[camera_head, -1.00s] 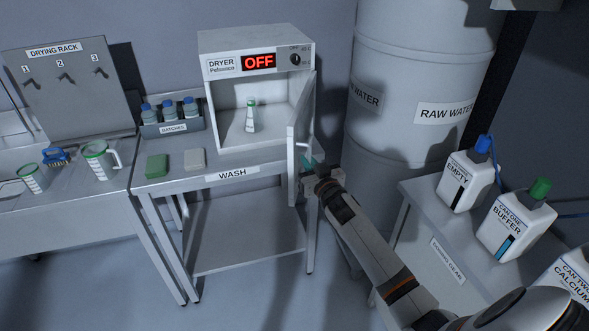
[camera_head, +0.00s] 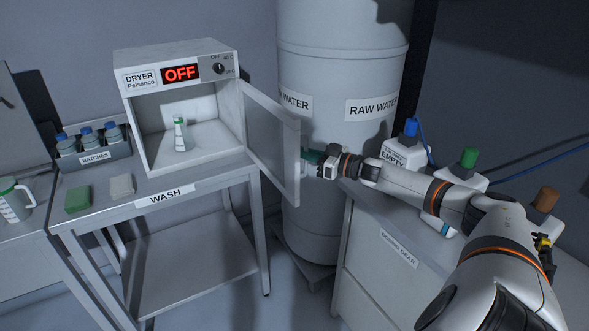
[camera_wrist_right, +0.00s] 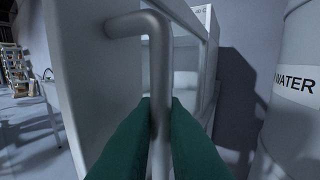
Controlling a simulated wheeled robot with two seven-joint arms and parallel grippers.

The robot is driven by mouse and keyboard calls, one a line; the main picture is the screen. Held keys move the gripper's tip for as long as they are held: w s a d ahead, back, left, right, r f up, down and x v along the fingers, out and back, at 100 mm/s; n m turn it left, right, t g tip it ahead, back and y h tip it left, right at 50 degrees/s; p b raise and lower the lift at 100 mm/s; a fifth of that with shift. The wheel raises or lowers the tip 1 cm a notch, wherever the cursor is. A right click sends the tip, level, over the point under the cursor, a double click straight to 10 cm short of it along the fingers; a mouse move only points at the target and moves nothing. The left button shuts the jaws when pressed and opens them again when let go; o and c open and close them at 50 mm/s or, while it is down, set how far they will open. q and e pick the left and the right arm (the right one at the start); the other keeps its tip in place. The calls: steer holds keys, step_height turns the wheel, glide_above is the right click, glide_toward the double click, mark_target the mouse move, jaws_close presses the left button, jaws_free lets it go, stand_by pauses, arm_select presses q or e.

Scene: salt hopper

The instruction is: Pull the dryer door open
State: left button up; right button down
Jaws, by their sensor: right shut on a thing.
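The white dryer (camera_head: 180,62) stands on the wash table with its display reading OFF. Its door (camera_head: 271,135) is hinged on the right side of the opening and stands wide open, swung out toward the right. A small flask with a green cap (camera_head: 182,134) stands inside. My right gripper (camera_head: 311,158) is at the door's outer face near its free edge. In the right wrist view, its green fingers (camera_wrist_right: 160,140) are closed around the grey bar handle (camera_wrist_right: 159,75) of the door. The left gripper does not show.
The raw water drum (camera_head: 340,130) stands close behind the door and my right gripper. A cabinet (camera_head: 385,245) with several capped containers is at the right. A batches rack (camera_head: 95,156), a green sponge (camera_head: 78,199) and a pale block (camera_head: 122,187) are on the wash table (camera_head: 205,185).

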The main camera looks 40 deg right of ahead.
steer(key=shift+d+r+n+y+b, duration=0.1)
steer(key=shift+d+n+y+b, duration=0.15)
steer(key=shift+d+b, duration=0.45)
steer(key=shift+d+r+n+y+b, duration=0.15)
steer(key=shift+d+y+b, duration=0.3)
steer(key=shift+d, duration=0.35)
steer(key=c, duration=1.8)
jaws_free()
steer(key=shift+g, duration=0.3)
steer(key=shift+f+b+v, duration=0.1)
steer(key=shift+b+v, duration=0.25)
steer(key=shift+v, duration=1.4)
steer(key=shift+f+b+v, duration=0.15)
steer(key=shift+b+v, duration=0.15)
steer(key=shift+v, duration=1.4)
steer(key=shift+a, duration=0.1)
